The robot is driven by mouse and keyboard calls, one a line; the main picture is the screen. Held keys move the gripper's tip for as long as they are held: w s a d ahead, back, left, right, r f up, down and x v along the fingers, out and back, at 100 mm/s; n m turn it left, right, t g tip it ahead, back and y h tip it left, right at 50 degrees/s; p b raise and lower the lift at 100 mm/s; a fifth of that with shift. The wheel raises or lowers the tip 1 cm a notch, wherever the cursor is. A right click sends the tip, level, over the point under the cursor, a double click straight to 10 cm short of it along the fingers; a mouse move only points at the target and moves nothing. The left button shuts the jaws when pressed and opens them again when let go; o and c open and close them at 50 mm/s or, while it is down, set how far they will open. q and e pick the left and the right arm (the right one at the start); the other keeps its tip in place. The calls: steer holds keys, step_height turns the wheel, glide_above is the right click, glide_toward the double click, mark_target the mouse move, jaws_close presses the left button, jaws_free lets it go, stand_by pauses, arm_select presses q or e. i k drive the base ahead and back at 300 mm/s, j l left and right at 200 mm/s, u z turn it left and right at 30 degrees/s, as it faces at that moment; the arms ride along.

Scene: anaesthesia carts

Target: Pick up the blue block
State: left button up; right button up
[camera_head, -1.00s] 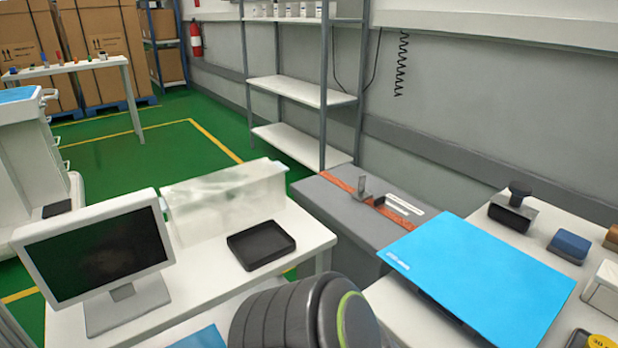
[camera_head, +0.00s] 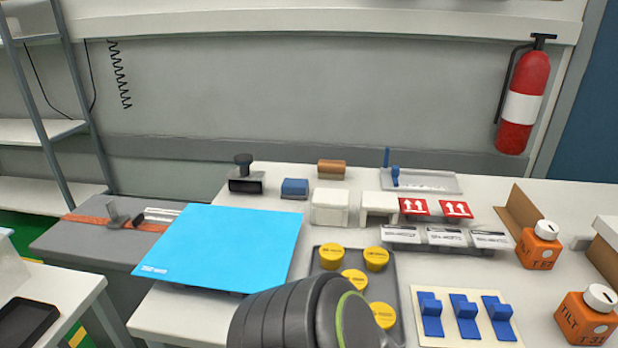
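A small blue block (camera_head: 294,188) with a darker lower part lies on the white table in the camera_head view, behind the bright blue sheet and left of two white blocks. Several blue clip-like pieces, one of them here (camera_head: 466,316), sit on a pale plate (camera_head: 438,340) at the front right. Neither of my grippers is in view. Only a dark rounded part of my own body shows at the bottom centre.
The blue sheet (camera_head: 228,245) covers the table's left side. Near the small block are a black-handled stamp (camera_head: 245,182), a brown block (camera_head: 331,169) and a white block (camera_head: 330,207). Orange bottles (camera_head: 538,247) stand at right.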

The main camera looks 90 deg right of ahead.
mark_target(291, 188)
steer(key=l+z, duration=0.1)
steer(key=z, duration=0.75)
steer(key=l+z, duration=0.1)
steer(key=z, duration=0.35)
steer(key=i+z, duration=0.1)
steer(key=z, duration=0.35)
steer(key=l+z, duration=0.1)
steer(key=z, duration=0.35)
steer(key=i+z, duration=0.1)
steer(key=z, duration=0.3)
steer(key=k+j, duration=0.35)
steer(key=j, duration=0.05)
